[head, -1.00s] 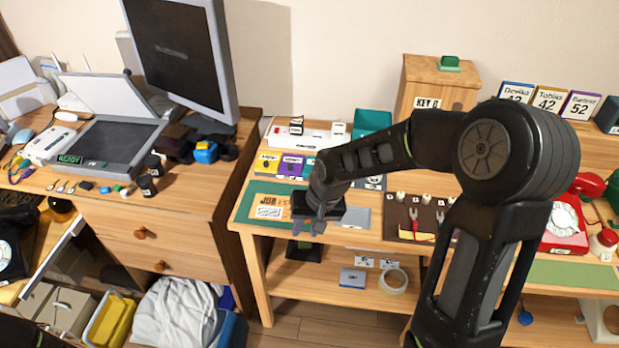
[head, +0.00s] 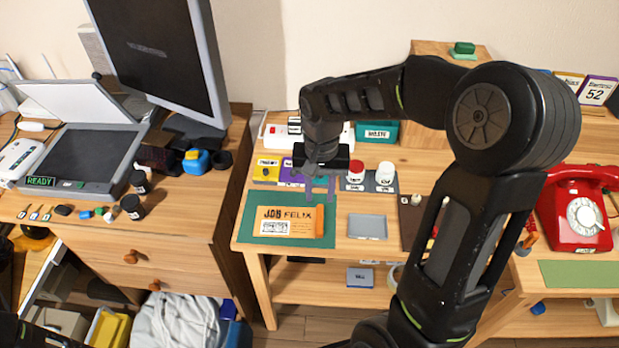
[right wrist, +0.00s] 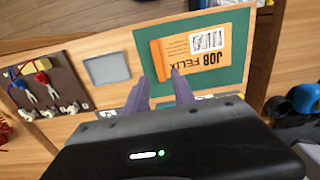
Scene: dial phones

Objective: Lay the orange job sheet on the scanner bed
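The orange job sheet (head: 285,222), marked JOB FELIX, lies on a green mat (head: 247,236) at the left end of the middle table. A brighter orange strip stands along its right edge. The sheet also shows in the right wrist view (right wrist: 208,48). My right gripper (head: 319,190) is open and empty, just behind and above the sheet's right end; its spread fingers (right wrist: 158,86) show apart from it in the right wrist view. The scanner (head: 82,152) is on the left desk, lid up, dark bed bare, with a green READY display. My left gripper is not in view.
A monitor (head: 160,45) stands behind the scanner. Small dark jars (head: 132,207) stand at its right front corner. A gap separates the desk from the table. A grey tray (head: 367,227) lies right of the mat, and a red phone (head: 578,218) is farther right.

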